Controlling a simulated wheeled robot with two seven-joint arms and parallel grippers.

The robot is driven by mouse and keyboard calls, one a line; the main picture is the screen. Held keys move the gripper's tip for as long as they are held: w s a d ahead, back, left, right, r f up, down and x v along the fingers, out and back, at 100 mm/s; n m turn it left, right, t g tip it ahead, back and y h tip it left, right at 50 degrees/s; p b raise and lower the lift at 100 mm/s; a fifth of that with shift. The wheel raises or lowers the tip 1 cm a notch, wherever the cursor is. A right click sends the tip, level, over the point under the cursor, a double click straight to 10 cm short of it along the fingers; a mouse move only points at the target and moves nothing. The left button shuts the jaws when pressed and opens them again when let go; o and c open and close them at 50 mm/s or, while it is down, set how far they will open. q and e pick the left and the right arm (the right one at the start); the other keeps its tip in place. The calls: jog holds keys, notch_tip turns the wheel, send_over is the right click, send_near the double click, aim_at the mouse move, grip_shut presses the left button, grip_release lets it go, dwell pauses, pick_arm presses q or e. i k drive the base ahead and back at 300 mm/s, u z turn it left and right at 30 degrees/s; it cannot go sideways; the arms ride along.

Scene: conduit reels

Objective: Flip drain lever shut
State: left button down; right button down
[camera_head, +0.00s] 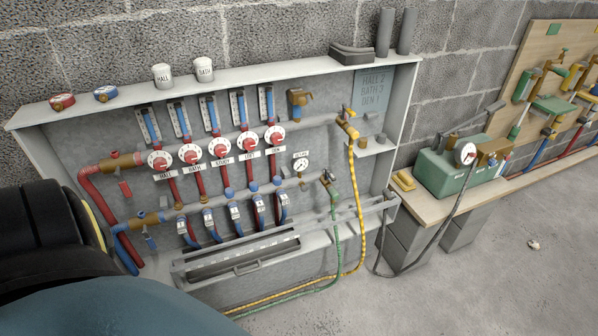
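A white cabinet (215,262) holds a pipe manifold with two brass hose valves at its right end. The upper brass valve (347,124) has a yellow hose (357,205) running down from it. The lower brass valve (327,179) has a green hose (338,240) hanging from it. Neither valve carries a readable drain label, and I cannot tell whether their small levers stand open or shut. A large dark and teal part of my own body covers the lower left. Neither of my grippers shows in the head view.
Several red dials (220,148) line the manifold, with a pressure gauge (301,164) to their right. A slotted rail (240,262) runs along the front. A green pump box (452,168) stands on the bench at right. Grey floor (480,275) at right is mostly clear.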

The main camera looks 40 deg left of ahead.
aim_at(332, 177)
jog(key=k, duration=0.15)
jog(key=u, duration=1.5)
